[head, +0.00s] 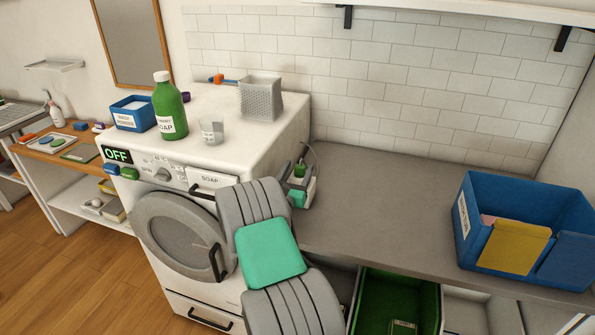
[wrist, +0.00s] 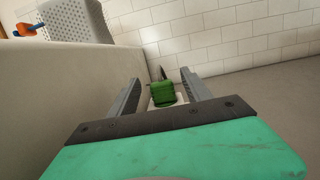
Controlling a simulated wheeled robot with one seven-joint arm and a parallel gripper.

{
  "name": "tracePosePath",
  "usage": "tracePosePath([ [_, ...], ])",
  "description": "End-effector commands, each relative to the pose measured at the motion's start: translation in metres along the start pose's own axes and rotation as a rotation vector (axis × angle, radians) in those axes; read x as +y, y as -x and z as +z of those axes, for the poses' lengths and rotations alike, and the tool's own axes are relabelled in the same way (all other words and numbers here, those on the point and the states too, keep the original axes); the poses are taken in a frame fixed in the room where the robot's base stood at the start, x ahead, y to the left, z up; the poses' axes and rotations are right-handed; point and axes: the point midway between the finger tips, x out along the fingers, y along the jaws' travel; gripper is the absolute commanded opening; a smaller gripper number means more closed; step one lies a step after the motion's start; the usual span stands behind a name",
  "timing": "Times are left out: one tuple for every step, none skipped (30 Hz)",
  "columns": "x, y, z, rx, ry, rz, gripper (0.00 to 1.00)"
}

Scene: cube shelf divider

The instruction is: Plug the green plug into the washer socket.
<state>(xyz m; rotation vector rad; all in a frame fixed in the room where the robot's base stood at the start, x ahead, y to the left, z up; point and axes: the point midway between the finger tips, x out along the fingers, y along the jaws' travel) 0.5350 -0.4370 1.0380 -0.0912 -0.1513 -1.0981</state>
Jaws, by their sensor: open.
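The green plug (wrist: 162,92) shows in the wrist view between the two grey fingers of my gripper (wrist: 160,77). The fingers are open, with a visible gap on each side of the plug. In the head view the plug (head: 299,170) is small, beside the washer's right side at the back of the grey counter. My gripper (head: 302,177) is around it there, partly hiding it. A pale block (wrist: 166,103) shows below the plug; I cannot tell whether it is the socket or whether the plug is seated in it. The white washer (head: 215,112) has a display reading OFF.
A green soap bottle (head: 169,108), a blue box (head: 134,113), a clear cup (head: 212,130) and a grey perforated basket (head: 261,98) stand on the washer. A blue bin (head: 475,225) stands at the counter's right. The middle counter (head: 385,205) is clear. An open green drawer (head: 395,290) lies below.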

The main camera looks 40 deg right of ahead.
Motion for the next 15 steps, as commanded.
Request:
tracePosePath([
  [0.000, 0.000, 0.000, 0.000, 0.000, 0.000, 0.57],
  [0.000, 0.000, 0.000, 0.000, 0.000, 0.000, 0.57],
  [0.000, 0.000, 0.000, 0.000, 0.000, 0.000, 0.57],
  [0.000, 0.001, -0.001, 0.001, 0.000, 0.000, 0.57],
  [0.000, 0.003, -0.001, 0.001, 0.001, 0.001, 0.57],
  [0.001, 0.007, -0.002, 0.001, 0.002, 0.001, 0.57],
  [0.001, 0.010, -0.002, 0.001, 0.001, 0.002, 0.57],
  [0.001, 0.013, -0.002, 0.001, 0.000, 0.002, 0.57],
  [0.001, 0.018, -0.002, 0.001, 0.002, 0.002, 0.57],
  [0.001, 0.022, -0.002, 0.001, 0.001, 0.002, 0.57],
  [0.001, 0.025, -0.002, 0.000, 0.000, 0.003, 0.57],
  [0.001, 0.030, -0.002, 0.001, 0.002, 0.002, 0.57],
  [0.001, 0.034, -0.002, 0.002, 0.001, 0.002, 0.57],
  [0.001, 0.037, -0.002, 0.001, 0.000, 0.001, 0.57],
  [0.001, 0.041, -0.002, 0.001, 0.001, 0.002, 0.57],
])
